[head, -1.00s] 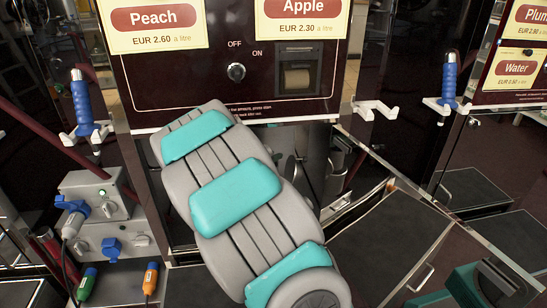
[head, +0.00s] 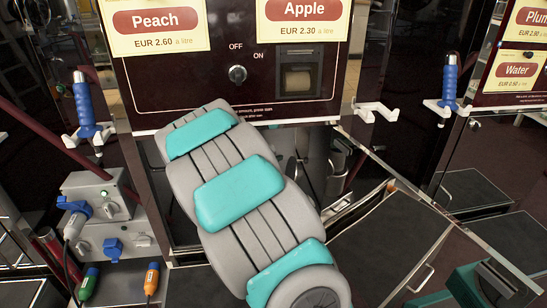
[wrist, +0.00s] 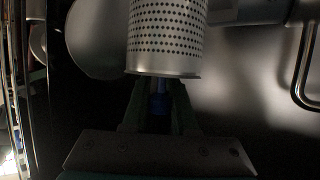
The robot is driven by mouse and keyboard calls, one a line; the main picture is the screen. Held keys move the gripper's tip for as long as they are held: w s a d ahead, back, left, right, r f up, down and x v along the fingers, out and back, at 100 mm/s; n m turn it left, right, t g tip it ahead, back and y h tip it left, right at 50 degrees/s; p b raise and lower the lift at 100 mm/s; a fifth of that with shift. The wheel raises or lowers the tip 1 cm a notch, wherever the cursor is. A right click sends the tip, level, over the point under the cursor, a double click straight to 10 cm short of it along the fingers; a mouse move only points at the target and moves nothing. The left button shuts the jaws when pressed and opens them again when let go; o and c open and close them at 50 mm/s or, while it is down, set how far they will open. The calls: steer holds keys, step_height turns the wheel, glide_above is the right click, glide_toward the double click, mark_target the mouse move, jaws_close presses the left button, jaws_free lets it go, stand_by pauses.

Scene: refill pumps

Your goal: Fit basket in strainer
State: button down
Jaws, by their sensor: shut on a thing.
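The basket (wrist: 166,38) is a perforated silvery metal cylinder with a plain rim at its near end, at the top centre of the wrist view. My gripper (wrist: 160,98) is shut on it at a blue part (wrist: 160,104) below that rim. The far end of the basket runs out of the picture. I cannot make out the strainer's opening in the wrist view. In the head view my arm covers the middle of the cabinet, and my gripper and the basket are hidden behind it.
A rounded grey metal shape (wrist: 95,38) stands left of the basket, and a bent metal handle (wrist: 307,72) is at the right. In the head view a pump panel (head: 237,92) rises behind my arm. A grey socket box (head: 98,195) is on the left.

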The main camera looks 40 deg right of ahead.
steer(key=shift+f, duration=0.1)
steer(key=shift+f+b, duration=2.45)
steer(key=shift+f, duration=1.9)
steer(key=c, duration=0.6)
jaws_free()
steer(key=shift+p+v, duration=0.45)
steer(key=shift+v, duration=3.45)
steer(key=shift+a, duration=0.1)
